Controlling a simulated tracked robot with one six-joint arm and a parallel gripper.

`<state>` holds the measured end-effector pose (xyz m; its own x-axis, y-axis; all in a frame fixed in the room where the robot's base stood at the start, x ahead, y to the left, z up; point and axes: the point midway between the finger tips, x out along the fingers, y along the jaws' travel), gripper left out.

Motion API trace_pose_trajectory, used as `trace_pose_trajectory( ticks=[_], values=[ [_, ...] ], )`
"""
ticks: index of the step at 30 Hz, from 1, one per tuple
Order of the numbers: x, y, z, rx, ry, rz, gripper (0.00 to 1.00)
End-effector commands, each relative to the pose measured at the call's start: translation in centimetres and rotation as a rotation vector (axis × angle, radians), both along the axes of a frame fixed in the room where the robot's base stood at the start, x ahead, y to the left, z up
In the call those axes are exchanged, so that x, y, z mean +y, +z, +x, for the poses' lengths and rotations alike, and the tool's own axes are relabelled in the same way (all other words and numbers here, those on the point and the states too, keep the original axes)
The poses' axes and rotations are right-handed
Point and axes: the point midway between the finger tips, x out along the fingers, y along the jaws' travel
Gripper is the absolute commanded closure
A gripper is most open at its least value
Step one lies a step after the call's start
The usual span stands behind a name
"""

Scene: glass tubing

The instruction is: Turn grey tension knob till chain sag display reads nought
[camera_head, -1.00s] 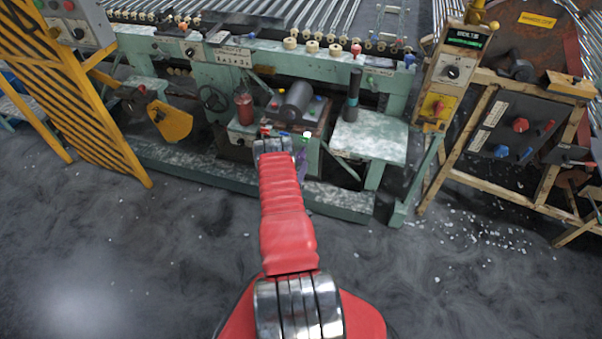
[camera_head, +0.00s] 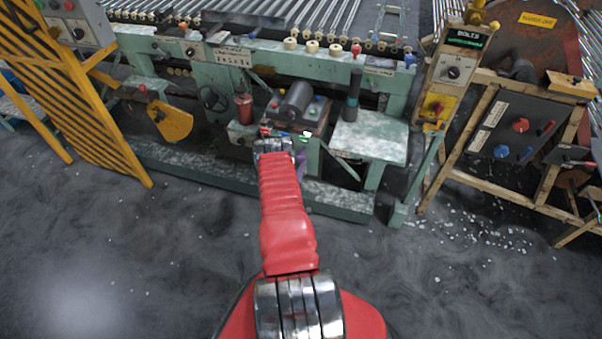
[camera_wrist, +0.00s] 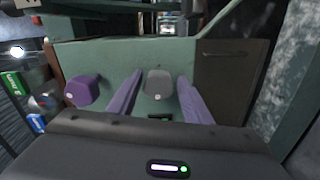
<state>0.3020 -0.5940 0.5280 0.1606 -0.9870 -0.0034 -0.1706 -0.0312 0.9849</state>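The grey knob (camera_wrist: 158,84) sits on a green panel in the wrist view, with a small light mark on its lower front. My gripper (camera_wrist: 160,76) is open, its two purple-grey fingers on either side of the knob, with a visible gap on each side. A small dark display (camera_wrist: 160,117) with a hint of green shows just below the knob, mostly hidden by my gripper's body; its reading cannot be made out. In the head view my gripper (camera_head: 283,141) is at the green machine's front, and the knob is hidden there.
A purple knob (camera_wrist: 82,90) is left of my left finger. Green and blue labelled parts (camera_wrist: 13,84) lie further left. A dark panel with a handle (camera_wrist: 222,65) is on the right. A pale worktop (camera_head: 375,135) and a yellow striped gate (camera_head: 80,100) flank the work area.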

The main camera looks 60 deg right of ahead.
Motion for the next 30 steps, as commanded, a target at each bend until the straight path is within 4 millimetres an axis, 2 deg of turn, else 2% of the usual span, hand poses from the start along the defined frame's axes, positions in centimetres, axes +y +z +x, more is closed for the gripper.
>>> trace_pose_trajectory(
  ticks=[3, 14, 20, 30],
  values=[
    [0.0, 0.0, -0.1, 0.000, -0.002, -0.001, 0.48],
    [0.5, 0.1, -0.2, 0.000, -0.003, -0.002, 0.48],
    [2.8, 0.0, -0.5, 0.002, -0.002, -0.001, 0.48],
    [8.7, -0.1, -1.4, 0.002, 0.000, 0.001, 0.48]
  ],
)
